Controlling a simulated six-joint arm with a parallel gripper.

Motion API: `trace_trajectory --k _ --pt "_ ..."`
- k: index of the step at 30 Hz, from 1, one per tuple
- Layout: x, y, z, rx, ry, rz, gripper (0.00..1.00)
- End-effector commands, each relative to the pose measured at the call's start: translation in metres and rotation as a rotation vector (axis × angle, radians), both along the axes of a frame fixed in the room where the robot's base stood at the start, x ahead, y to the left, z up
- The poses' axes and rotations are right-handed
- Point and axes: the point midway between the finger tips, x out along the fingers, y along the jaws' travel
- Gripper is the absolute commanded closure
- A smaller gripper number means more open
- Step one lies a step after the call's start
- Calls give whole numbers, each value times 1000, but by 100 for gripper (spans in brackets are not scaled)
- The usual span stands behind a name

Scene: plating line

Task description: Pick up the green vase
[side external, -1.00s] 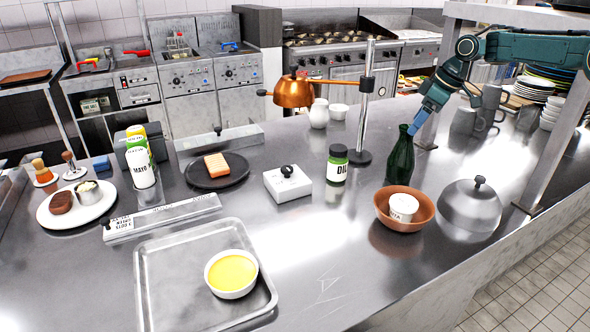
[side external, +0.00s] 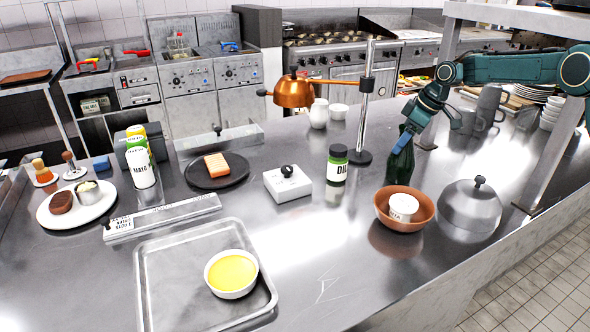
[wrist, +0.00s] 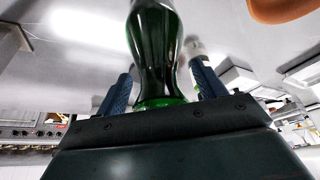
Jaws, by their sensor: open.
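The green vase (side external: 400,165) is dark glass and stands upright on the steel counter, behind the terracotta bowl. My gripper (side external: 405,137) is at the vase's upper part in the side view and covers its neck. In the wrist view the vase (wrist: 155,50) rises between the two blue fingers of my gripper (wrist: 160,92). The fingers are apart, one on each side of the glass. The left finger shows a gap to the vase; contact on the right is hard to tell.
The terracotta bowl (side external: 381,211) with a white tin (side external: 403,207) stands just in front of the vase. A steel cloche (side external: 470,212) is to the right. The front counter middle is clear.

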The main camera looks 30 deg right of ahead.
Motion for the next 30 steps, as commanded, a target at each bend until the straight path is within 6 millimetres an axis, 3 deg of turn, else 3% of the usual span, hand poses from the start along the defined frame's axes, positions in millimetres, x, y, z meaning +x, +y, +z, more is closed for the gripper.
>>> trace_trajectory --k 17,27,30 --pt "1 1 -4 -1 0 0 30" --pt "1 1 -4 -1 1 0 97" --pt "1 1 -3 -1 -1 0 99"
